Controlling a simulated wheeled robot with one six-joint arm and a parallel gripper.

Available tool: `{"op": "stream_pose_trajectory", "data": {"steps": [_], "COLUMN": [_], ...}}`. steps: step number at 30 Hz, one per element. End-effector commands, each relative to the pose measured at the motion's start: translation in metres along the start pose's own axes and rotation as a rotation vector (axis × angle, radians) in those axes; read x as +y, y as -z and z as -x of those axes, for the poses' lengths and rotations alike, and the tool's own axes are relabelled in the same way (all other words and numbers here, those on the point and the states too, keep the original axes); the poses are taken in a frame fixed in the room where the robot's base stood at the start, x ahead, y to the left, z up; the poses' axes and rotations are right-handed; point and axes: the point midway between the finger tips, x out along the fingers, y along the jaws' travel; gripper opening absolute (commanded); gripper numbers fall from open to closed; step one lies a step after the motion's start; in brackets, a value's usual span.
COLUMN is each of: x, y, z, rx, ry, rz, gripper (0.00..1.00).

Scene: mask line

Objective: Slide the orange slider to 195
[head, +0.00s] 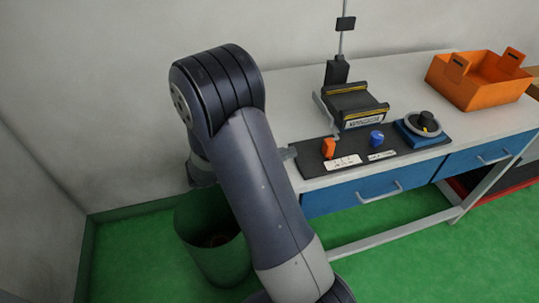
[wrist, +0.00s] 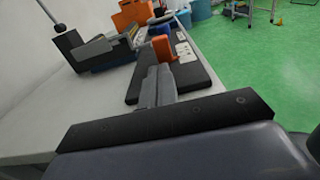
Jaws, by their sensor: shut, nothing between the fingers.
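The orange slider (head: 328,147) stands upright on a dark panel (head: 307,163) near the front left of the table. In the wrist view the orange slider (wrist: 163,47) is just beyond my fingertips, partly overlapped by them. My gripper (wrist: 158,75) is shut and empty, and its tips point at the slider; I cannot tell whether they touch it. In the head view my gripper (head: 289,153) shows only as a small grey tip left of the slider, mostly hidden behind my arm. White labels (head: 343,161) lie in front of the slider; their numbers are too small to read.
A blue knob (head: 377,138) sits right of the slider. Behind is a black device with yellow edges (head: 354,104). A blue base with a black dial (head: 424,125) and an orange crate (head: 476,92) are farther right. A green bin (head: 213,240) stands on the floor.

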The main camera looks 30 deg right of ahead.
Motion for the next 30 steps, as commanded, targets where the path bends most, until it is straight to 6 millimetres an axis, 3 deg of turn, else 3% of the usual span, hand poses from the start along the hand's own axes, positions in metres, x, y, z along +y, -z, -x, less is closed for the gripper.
{"op": "stream_pose_trajectory", "data": {"steps": [6,12,30], "x": [-0.001,-0.001,0.000], "y": [0.000,0.000,-0.001], "z": [-0.043,-0.068,-0.081], "rx": [0.000,0.000,0.000], "ry": [0.004,0.002,0.001], "rz": [0.000,0.001,0.002], "gripper": [0.00,0.00,0.00]}}
